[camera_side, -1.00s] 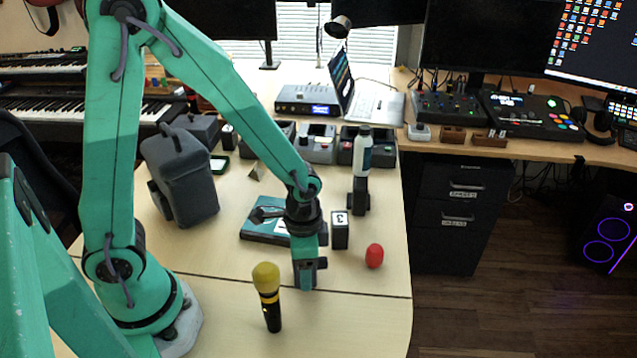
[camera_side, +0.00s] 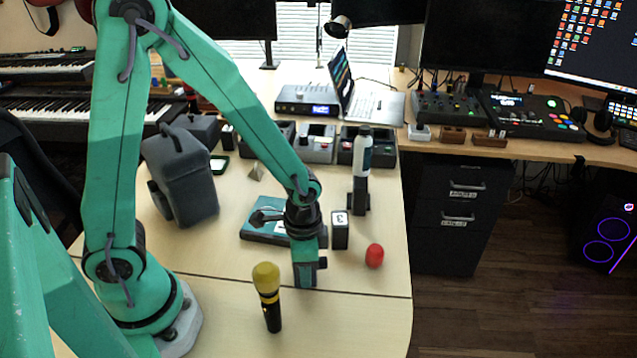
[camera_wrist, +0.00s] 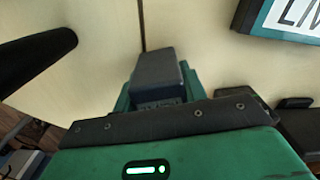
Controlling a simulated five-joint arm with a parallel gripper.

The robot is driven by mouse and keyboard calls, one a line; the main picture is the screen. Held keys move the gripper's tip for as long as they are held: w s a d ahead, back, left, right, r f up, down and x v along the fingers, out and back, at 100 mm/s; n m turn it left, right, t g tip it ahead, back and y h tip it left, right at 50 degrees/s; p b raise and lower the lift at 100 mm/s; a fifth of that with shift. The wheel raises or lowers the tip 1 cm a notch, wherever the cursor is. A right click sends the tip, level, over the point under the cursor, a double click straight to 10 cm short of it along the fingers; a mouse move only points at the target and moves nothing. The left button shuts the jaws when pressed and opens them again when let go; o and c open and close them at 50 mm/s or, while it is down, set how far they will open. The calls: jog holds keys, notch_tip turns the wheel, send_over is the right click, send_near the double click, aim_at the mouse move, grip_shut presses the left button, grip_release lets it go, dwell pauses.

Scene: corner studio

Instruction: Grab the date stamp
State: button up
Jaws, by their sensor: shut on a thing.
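The date stamp appears to be the small dark grey block (camera_wrist: 157,72) between my jaws in the wrist view, with faint markings on its near face. My gripper (camera_side: 305,275) points down close to the tabletop and is shut on the block. Teal jaw parts flank the block in the wrist view. The side view does not clearly show whether the block touches the table.
A yellow-topped microphone (camera_side: 268,296) stands in front of my gripper. A teal, labelled flat box (camera_side: 262,220) lies behind it. The table's front right is clear.

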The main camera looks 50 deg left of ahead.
jog(key=shift+r, duration=0.15)
jog(key=shift+r, duration=4.85)
jog(key=shift+a, duration=0.1)
